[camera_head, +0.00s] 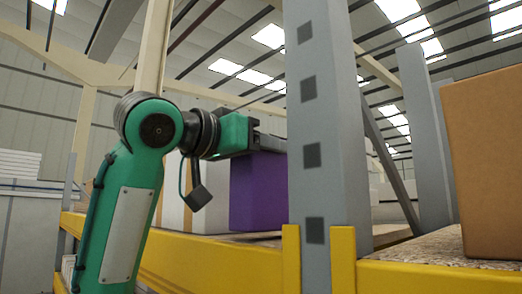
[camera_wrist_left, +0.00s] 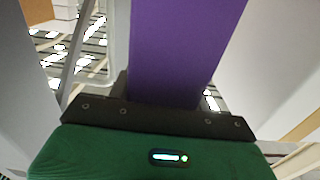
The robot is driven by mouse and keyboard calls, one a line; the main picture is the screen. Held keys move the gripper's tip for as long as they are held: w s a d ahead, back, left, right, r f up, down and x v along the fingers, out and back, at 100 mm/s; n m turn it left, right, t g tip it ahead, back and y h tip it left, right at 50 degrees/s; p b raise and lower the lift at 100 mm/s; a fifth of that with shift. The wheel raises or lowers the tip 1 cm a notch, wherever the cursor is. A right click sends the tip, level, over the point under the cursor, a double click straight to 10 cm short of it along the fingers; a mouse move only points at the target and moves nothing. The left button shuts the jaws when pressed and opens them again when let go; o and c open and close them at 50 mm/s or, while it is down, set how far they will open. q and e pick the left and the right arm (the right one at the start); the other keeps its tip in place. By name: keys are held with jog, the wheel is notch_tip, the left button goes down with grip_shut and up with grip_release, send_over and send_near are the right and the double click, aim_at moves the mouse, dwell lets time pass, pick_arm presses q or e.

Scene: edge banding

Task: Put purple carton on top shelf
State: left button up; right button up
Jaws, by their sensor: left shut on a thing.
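The purple carton (camera_head: 258,192) is upright at the shelf level, just behind the yellow beam and left of the grey post in the head view. My left gripper (camera_head: 268,142) reaches to its top from the left and is shut on it; the fingertips are partly hidden by the post. In the left wrist view the purple carton (camera_wrist_left: 185,50) fills the middle, between the jaws of my left gripper (camera_wrist_left: 178,105). The top shelf (camera_head: 250,237) shows as a board behind the yellow beam. The carton's base is at or very near the board; I cannot tell if it touches. My right gripper is not in view.
A grey upright post (camera_head: 328,130) stands directly right of the carton. A white box (camera_head: 200,207) is to its left. A brown carton (camera_head: 487,165) sits on the right bay's board (camera_head: 425,248). Yellow beams (camera_head: 205,258) run along the shelf front.

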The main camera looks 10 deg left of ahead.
pick_arm(q)
jog(key=shift+w+a+f, duration=0.1)
jog(key=shift+f, duration=0.45)
jog(key=shift+f, duration=0.2)
jog(key=o, duration=1.5)
jog(key=shift+o, duration=0.2)
